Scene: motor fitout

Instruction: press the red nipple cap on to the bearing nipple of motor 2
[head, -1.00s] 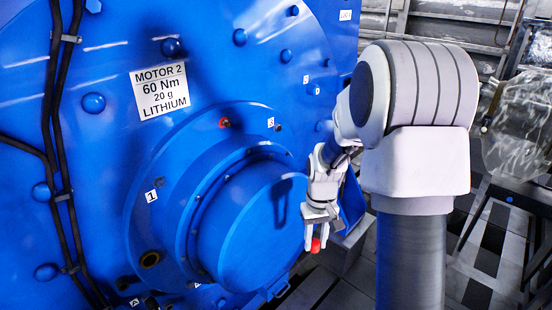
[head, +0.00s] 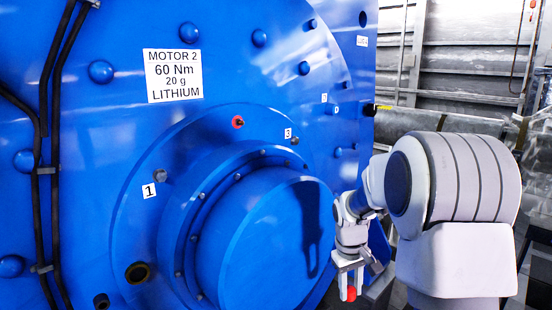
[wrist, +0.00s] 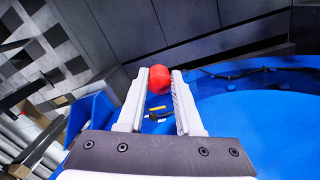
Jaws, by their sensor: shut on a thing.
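The red nipple cap (head: 351,294) is held between the fingertips of my gripper (head: 350,280), low in front of the right side of the motor's round hub. In the wrist view the red cap (wrist: 159,79) sits between the tips of my gripper's fingers (wrist: 160,88). Motor 2 (head: 120,125) is the big blue housing, with a white "MOTOR 2" label (head: 173,75). A small red-ringed fitting with a dark centre (head: 238,122) is on the flange above the hub, up and left of my gripper and well apart from it. I cannot tell for sure that it is the bearing nipple.
The blue hub cover (head: 262,240) juts out left of my gripper. Grey bolts stand by tags 1 (head: 149,190) and 3 (head: 288,133). Dark cables (head: 42,150) run down the left side. A metal wall (head: 465,70) is behind at right.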

